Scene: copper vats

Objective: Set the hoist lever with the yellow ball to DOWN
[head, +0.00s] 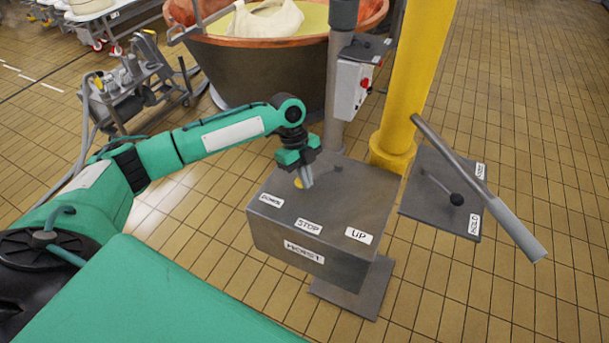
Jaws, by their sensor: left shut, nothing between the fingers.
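The grey hoist box (325,253) stands on a pedestal in the middle, marked HOIST on its front. Its sloped top carries the labels DOWN (271,200) at left, STOP (308,226) in the middle and UP (359,236) at right. The yellow ball (298,184) shows partly at the top's left side, nearest the DOWN label. My left gripper (307,180) is shut and empty, its fingertips pointing down beside the ball. They partly cover it, and I cannot tell whether they touch it. The lever's rod is mostly hidden. My right gripper is out of view.
A yellow post (415,75) and a grey post with a switch box (353,90) rise behind the hoist box. At right, a long grey bar (470,180) slants over a plate with a black-ball lever (457,199). A copper vat (265,65) stands behind.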

